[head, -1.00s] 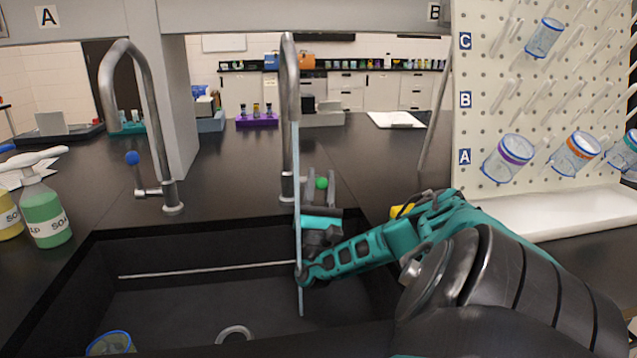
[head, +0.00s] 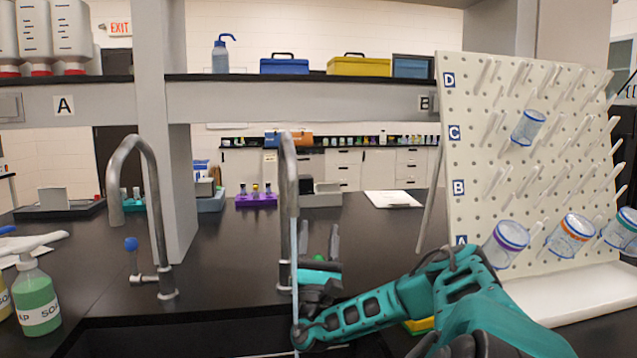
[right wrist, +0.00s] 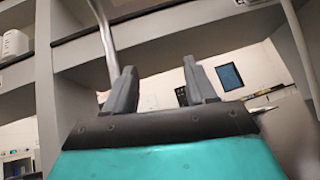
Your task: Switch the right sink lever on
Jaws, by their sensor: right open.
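The right tap (head: 288,190) is a tall grey pipe behind the sink's back edge. A thin pale stream (head: 295,310) runs down from its spout. The lever's green ball (head: 318,257) shows just right of the tap, low between the fingers of my right gripper (head: 319,240). The gripper points away from me and is open. The lever's stem is hidden behind the gripper. In the right wrist view the fingers (right wrist: 165,90) stand apart with nothing between them, and the ball does not show. Contact with the lever cannot be told. My left gripper is not in view.
The left tap (head: 150,200) has a blue-ball lever (head: 131,244). A green soap bottle (head: 37,300) stands at the left. A pegboard (head: 530,180) with beakers and a white tray (head: 560,295) is at the right. The counter (head: 230,235) between the taps is clear.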

